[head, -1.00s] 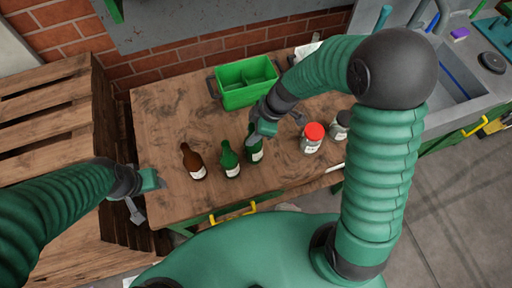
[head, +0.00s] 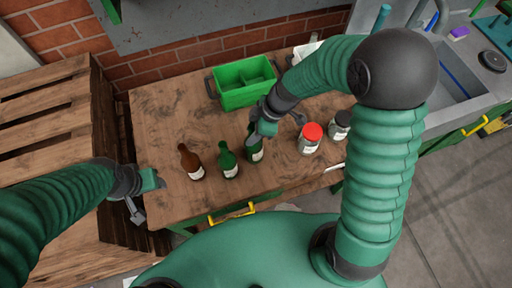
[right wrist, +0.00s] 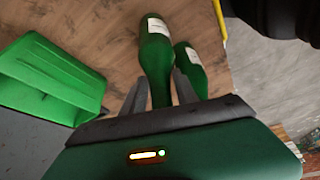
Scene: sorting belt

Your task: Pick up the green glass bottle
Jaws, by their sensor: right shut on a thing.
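A green glass bottle (head: 256,152) with a white label stands upright on the wooden table, partly hidden by my right gripper (head: 262,132). In the right wrist view this bottle (right wrist: 156,58) lies between the two grey fingers of the gripper (right wrist: 160,92), which is shut on it. A second green bottle (head: 228,162) stands just left of it and also shows beside the fingers in the right wrist view (right wrist: 191,68). My left gripper (head: 148,182) hangs at the table's left edge, away from the bottles; its fingers are too unclear to judge.
A brown bottle (head: 191,163) stands left of the green ones. A red-lidded jar (head: 310,139) and a dark-lidded jar (head: 339,125) stand to the right. A green divided bin (head: 243,97) sits behind. The table's back left (head: 170,110) is clear.

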